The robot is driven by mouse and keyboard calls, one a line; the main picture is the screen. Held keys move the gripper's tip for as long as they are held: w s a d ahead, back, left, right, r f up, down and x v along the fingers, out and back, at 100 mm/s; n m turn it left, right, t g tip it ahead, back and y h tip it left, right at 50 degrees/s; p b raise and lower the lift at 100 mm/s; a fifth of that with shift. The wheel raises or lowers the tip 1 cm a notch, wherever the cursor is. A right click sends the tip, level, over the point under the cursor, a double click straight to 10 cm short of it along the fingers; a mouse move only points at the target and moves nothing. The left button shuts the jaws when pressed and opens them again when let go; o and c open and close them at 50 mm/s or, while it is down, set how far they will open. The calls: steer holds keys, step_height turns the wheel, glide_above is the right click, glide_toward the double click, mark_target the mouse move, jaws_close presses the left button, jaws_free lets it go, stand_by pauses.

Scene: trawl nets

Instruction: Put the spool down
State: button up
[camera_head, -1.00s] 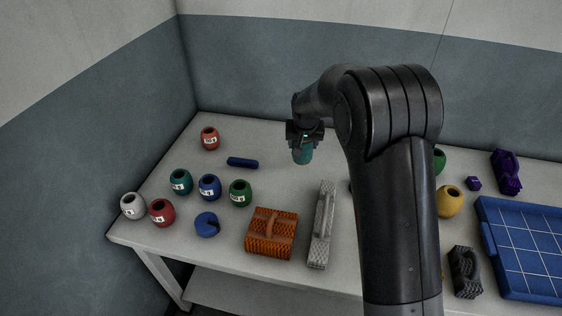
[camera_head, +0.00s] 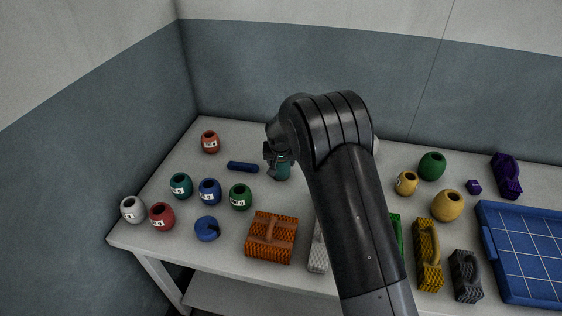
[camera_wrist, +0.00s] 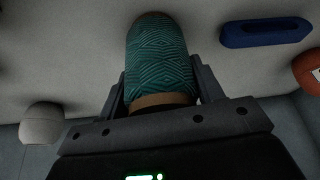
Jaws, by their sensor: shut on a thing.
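The spool (camera_head: 283,173) is teal with a patterned winding. In the head view it hangs below my gripper (camera_head: 278,160), near the back middle of the table. In the wrist view the spool (camera_wrist: 160,62) sits between the two fingers of my gripper (camera_wrist: 160,92), which is shut on it. A brown end band shows near the fingers. The spool looks close to the table top, but I cannot tell whether it touches. My arm hides part of the table to the right.
The white table (camera_head: 225,165) has several barrel-shaped pots at left, including a red one (camera_head: 210,142) and a green one (camera_head: 240,196). A blue bar (camera_head: 242,166) lies left of the spool. An orange block (camera_head: 270,238) stands in front. A blue tray (camera_head: 525,245) lies far right.

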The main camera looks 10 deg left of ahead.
steer(key=shift+f, duration=0.2)
steer(key=o, duration=1.1)
steer(key=v, duration=1.2)
steer(key=shift+d+r, duration=0.1)
steer(key=shift+r, duration=0.2)
steer(key=s+d+r+m, duration=0.1)
steer(key=s+d+r, duration=0.65)
steer(key=d, duration=0.25)
steer(key=s+d+r, duration=0.6)
steer(key=d+r, duration=0.2)
steer(key=d, duration=0.3)
steer(key=shift+m+t+h, duration=0.4)
steer(key=shift+m+t, duration=0.1)
steer(key=shift+m, duration=0.1)
steer(key=s+d, duration=0.3)
steer(key=s, duration=0.4)
steer(key=s+d, duration=0.4)
steer(key=s, duration=0.3)
steer(key=s+d, duration=0.3)
steer(key=s, duration=0.4)
steer(key=shift+s+d, duration=0.25)
steer(key=shift+s, duration=0.15)
